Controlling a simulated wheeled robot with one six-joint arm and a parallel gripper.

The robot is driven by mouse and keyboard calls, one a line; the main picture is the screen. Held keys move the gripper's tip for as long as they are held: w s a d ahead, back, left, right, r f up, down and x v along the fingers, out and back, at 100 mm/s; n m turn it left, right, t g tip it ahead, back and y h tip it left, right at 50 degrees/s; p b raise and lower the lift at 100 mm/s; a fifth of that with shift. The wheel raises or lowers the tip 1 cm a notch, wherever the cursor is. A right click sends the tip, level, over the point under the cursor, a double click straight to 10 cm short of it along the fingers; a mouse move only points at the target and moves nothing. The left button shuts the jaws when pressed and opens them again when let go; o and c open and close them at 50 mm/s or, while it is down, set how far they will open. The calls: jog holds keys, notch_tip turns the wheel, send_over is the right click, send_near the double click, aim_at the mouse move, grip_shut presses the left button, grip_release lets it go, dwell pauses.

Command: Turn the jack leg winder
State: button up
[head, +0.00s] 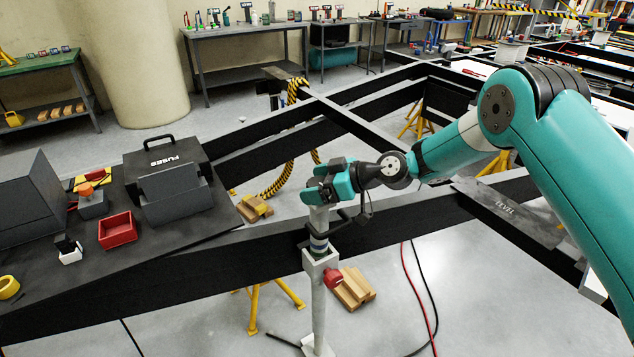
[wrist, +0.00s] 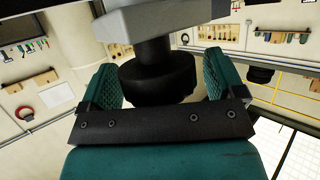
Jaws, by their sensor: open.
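The jack leg (head: 319,300) stands upright by the black chassis rail, with a pale post, a square grey collar and a red knob (head: 333,278) on its side. My gripper (head: 318,190) is at the top of the leg, its teal fingers over the pale upper post. In the wrist view my gripper (wrist: 163,88) is open, with one finger on each side of a dark round knob (wrist: 158,80) below a grey block. The knob looks like part of the winder, but I cannot be sure. Gaps show beside it. The winder is partly hidden by my gripper in the head view.
The black rail (head: 255,248) runs beside the leg. Wooden blocks (head: 353,288) lie on the floor close by, and red and black cables hang to the right. A bench (head: 190,237) at left holds a black fuse case (head: 170,185) and a red bin (head: 116,230).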

jog(key=c, duration=0.9)
jog(key=shift+m+t, duration=0.3)
jog(key=shift+t, duration=0.1)
